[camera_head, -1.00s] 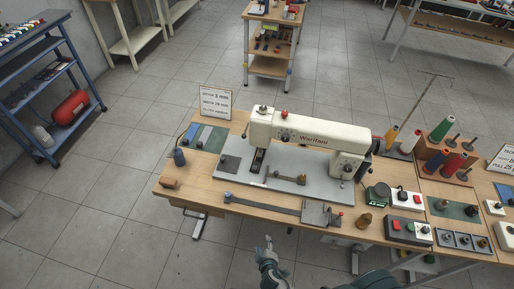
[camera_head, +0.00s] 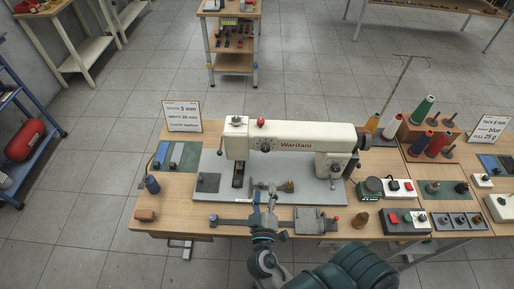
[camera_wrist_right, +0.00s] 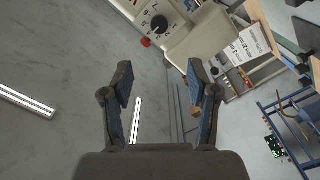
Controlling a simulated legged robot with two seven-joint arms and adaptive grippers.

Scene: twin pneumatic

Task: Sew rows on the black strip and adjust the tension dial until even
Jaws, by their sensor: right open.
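The cream sewing machine (camera_head: 295,142) stands on its grey bed plate. A round dial (camera_head: 266,145) is on its head, below a red knob (camera_head: 261,121); a black dial with scale marks shows close in the right wrist view (camera_wrist_right: 158,24). A long dark strip (camera_head: 232,222) lies along the table front, partly hidden behind my right gripper; I cannot tell if it is the task's black strip. My right gripper (camera_head: 264,192) is open and appears in front of the bed. Its fingers (camera_wrist_right: 160,85) have nothing between them. My left gripper is out of view.
Thread cones (camera_head: 422,110) stand on a wooden rack at right. Control boxes (camera_head: 404,222) with buttons and a brass-coloured weight (camera_head: 360,220) sit at the front right.

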